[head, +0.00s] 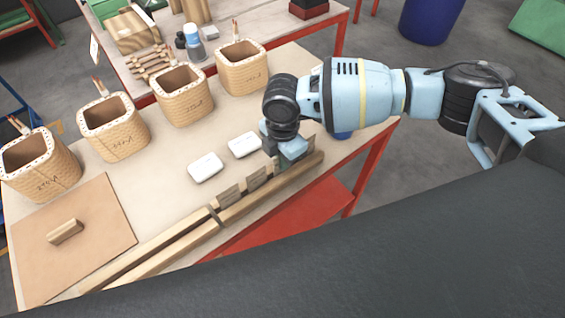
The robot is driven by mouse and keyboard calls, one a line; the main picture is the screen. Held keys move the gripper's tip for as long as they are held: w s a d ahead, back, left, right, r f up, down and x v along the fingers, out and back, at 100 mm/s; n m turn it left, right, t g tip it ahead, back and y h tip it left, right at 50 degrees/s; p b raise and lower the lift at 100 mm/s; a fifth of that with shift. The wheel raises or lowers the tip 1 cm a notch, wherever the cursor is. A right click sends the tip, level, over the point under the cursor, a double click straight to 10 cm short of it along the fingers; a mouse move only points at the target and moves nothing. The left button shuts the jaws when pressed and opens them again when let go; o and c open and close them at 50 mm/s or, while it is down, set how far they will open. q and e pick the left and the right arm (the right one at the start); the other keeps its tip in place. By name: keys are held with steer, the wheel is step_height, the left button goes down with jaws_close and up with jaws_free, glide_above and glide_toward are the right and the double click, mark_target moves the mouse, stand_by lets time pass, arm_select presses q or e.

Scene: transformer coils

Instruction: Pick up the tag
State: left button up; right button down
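Small grey-brown cards, which look like the tags, stand along the wooden rail at the table's near edge. One tag (229,195) is left of another tag (258,178). My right gripper (290,163) points down at the rail, just right of these two. Its wrist and body hide the fingertips and whatever is between them, so I cannot tell if it is open or holds a tag. My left gripper is not in view.
Two white boxes (205,167) (244,145) lie left of the gripper. Several woven coils (114,127) stand along the table's far side. A brown board (72,245) with a wooden block (65,232) lies at the left. The wooden rail (170,246) runs along the near edge.

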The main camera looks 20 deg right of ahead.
steer(key=shift+r, duration=0.1)
steer(key=shift+r, duration=0.5)
step_height(320, 180, up, 2)
steer(key=shift+r, duration=0.2)
steer(key=s+a, duration=0.3)
steer(key=s, duration=0.4)
steer(key=s+a+r, duration=0.1)
steer(key=s+a, duration=0.3)
steer(key=s, duration=0.3)
steer(key=shift+s+r+p, duration=0.15)
steer(key=shift+r+p, duration=0.1)
steer(key=shift+p, duration=0.2)
